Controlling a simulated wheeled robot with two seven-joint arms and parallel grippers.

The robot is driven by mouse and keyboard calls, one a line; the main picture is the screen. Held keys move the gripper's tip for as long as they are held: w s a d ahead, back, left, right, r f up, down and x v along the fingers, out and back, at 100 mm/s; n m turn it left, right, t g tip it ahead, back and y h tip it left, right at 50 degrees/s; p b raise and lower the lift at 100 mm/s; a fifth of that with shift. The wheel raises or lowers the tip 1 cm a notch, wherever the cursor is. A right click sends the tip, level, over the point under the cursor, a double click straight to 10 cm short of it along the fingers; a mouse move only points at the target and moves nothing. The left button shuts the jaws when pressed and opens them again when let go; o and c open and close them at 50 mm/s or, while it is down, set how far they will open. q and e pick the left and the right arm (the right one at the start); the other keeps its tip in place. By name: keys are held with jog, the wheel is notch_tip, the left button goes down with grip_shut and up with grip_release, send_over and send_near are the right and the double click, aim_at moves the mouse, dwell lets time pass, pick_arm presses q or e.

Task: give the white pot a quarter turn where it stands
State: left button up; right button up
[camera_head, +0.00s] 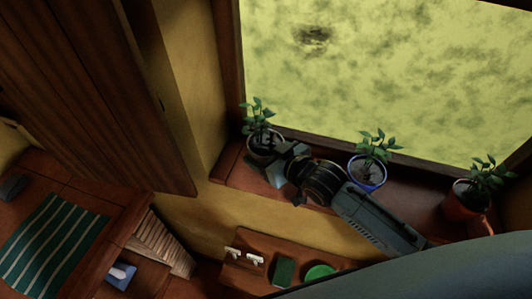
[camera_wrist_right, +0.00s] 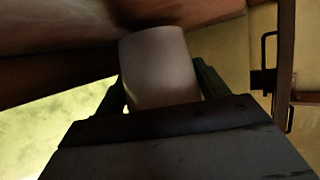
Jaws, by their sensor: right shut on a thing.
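The white pot (camera_head: 262,146) stands at the left end of the window sill, with a leafy green plant in it. In the right wrist view the pale pot (camera_wrist_right: 160,65) sits between the two dark fingers. My right gripper (camera_head: 272,160) reaches in from the right along the sill and is shut on the pot. The gripper hides part of the pot's near side in the head view. My left gripper is not in view.
A blue pot (camera_head: 366,174) with a plant stands behind my right forearm, close to it. A red pot (camera_head: 467,201) with a plant stands further right on the sill (camera_head: 232,174). A lower shelf holds a green bowl (camera_head: 320,271) and a green box (camera_head: 284,270).

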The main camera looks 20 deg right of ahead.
jog(key=shift+n+g+y+b, duration=0.6)
jog(key=shift+n+y+b, duration=0.4)
jog(key=shift+b, duration=0.05)
jog(key=shift+f, duration=0.25)
jog(key=shift+f, duration=0.1)
jog(key=o, duration=1.5)
jog(key=shift+o, duration=0.2)
jog(key=shift+f, duration=0.15)
jog(key=shift+s, duration=0.1)
